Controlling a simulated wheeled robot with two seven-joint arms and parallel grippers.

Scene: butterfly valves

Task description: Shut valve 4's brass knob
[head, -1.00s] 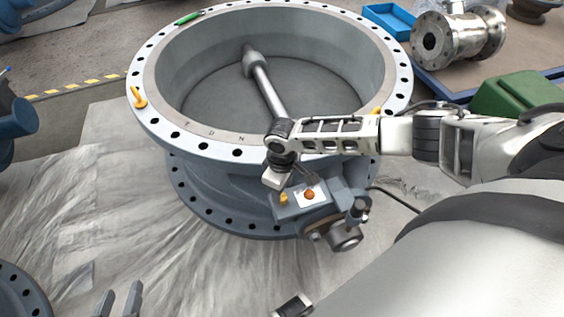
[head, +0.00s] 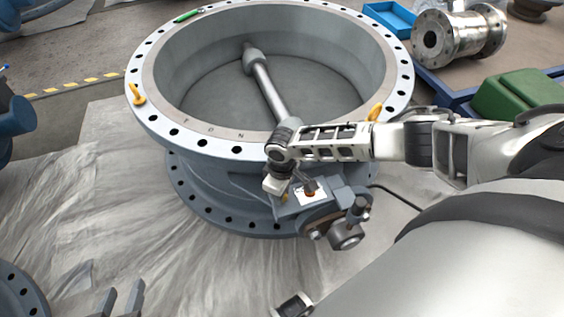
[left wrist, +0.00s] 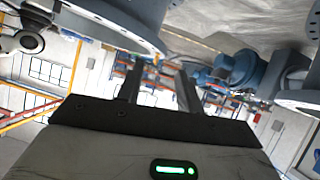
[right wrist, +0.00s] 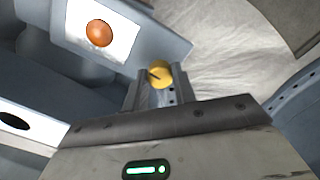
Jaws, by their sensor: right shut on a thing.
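The brass knob (right wrist: 160,73) is round and yellow with a short dark line on its face. It sits on the blue-grey actuator box on the side of the large valve (head: 225,180), and in the head view it is mostly hidden. My right gripper (right wrist: 157,84) is shut on the knob, one finger on each side. In the head view my right gripper (head: 292,186) reaches down past the top flange to the box. My left gripper (head: 121,299) is open and empty above the floor at the lower left; its parted fingers (left wrist: 160,88) show in the left wrist view.
An orange button (right wrist: 99,33) on a white plate is close beside the knob. The valve's wide bolted flange (head: 225,150) stands close under my right arm. A steel valve (head: 455,40) and a green box (head: 520,95) are at the right.

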